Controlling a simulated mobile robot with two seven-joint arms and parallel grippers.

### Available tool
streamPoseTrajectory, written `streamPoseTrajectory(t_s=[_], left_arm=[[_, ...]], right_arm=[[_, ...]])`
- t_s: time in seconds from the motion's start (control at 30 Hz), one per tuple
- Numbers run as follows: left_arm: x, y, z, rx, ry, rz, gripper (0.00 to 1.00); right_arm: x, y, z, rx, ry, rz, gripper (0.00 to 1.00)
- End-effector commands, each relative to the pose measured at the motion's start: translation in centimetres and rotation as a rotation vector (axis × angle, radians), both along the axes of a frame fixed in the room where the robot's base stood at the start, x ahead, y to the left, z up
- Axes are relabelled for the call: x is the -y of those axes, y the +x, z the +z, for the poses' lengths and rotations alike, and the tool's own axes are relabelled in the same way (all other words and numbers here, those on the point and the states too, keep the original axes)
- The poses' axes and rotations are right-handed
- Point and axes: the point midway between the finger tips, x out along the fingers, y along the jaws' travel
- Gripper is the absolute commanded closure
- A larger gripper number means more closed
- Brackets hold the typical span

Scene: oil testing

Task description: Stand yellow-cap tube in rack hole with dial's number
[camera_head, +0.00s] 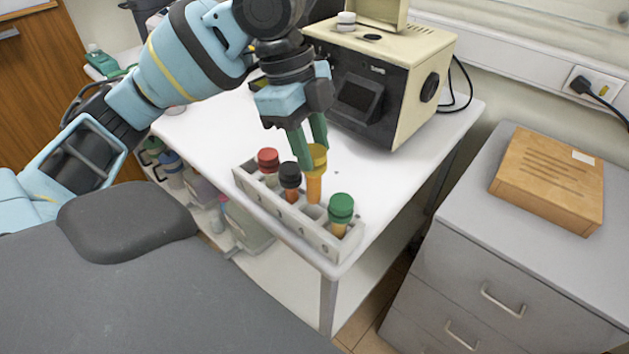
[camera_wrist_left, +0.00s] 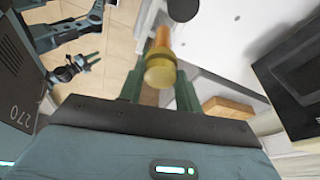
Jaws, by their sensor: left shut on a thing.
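My left gripper (camera_head: 308,148) is shut on the yellow-cap tube (camera_head: 315,186) at its cap. In the left wrist view the yellow cap (camera_wrist_left: 160,74) sits between the green fingers, the orange tube beyond it. In the head view the tube is roughly upright at the white rack (camera_head: 276,211), between the black-cap tube (camera_head: 290,181) and the green-cap tube (camera_head: 340,212). I cannot tell whether its lower end is inside a hole. A red-cap tube (camera_head: 268,162) stands at the rack's left. My right gripper (camera_wrist_left: 88,62) is small in the wrist view, fingers apart, apparently empty.
A cream and black tester (camera_head: 379,80) stands behind the rack on the white table (camera_head: 215,130); a round dark knob (camera_head: 429,87) is on its side, with no readable number. A grey cabinet (camera_head: 480,230) with a wooden box (camera_head: 548,178) is at the right.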

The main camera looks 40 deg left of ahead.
Motion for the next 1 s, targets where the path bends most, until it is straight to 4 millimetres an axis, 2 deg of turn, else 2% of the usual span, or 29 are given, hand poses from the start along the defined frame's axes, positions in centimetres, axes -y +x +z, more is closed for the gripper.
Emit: streamPoseTrajectory(t_s=[0.03, 0.1, 0.37, 0.67, 1.0], left_arm=[[-0.1, 0.0, -1.1, -0.006, 0.001, 0.001, 1.00], [0.0, 0.0, -1.8, -0.004, 0.000, 0.001, 1.00], [0.0, 0.0, -2.4, -0.001, 0.001, 0.001, 1.00], [0.0, 0.0, -6.7, -0.003, 0.001, 0.000, 1.00], [0.0, 0.0, -6.8, 0.001, 0.000, 0.000, 1.00]], right_arm=[[0.0, -0.2, -0.4, -0.006, 0.000, 0.001, 0.64], [0.0, -0.1, -0.4, -0.004, 0.000, 0.001, 0.64], [-0.1, 1.2, 0.1, 0.023, 0.003, 0.000, 0.64], [-0.1, 0.4, -1.1, 0.002, 0.003, 0.000, 0.64], [-0.2, 0.2, -1.0, -0.004, 0.004, -0.001, 0.64]])
